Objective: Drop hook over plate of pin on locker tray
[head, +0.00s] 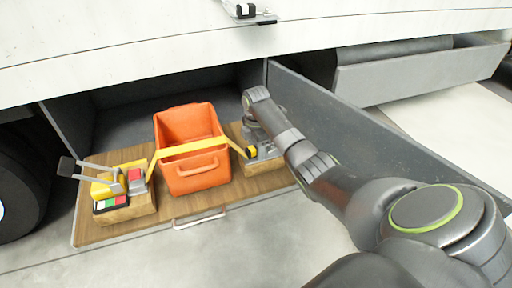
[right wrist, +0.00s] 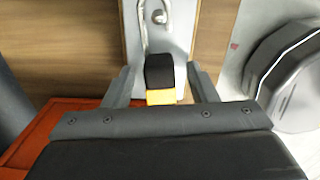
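A yellow strap (head: 190,148) runs over the orange bin (head: 196,184) on the wooden locker tray (head: 190,221). I cannot tell whether the loop is seated. My right gripper (head: 252,148) is at this end; in the right wrist view its fingers (right wrist: 161,84) stand apart on both sides of the black grip, with gaps. My left gripper is out of view.
A ratchet with a yellow strap (head: 108,187) sits on a wooden block (head: 127,212) at the tray's left. A metal handle (head: 199,218) is on the tray's front edge. A grey locker door (head: 370,140) stands open close beside my right arm.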

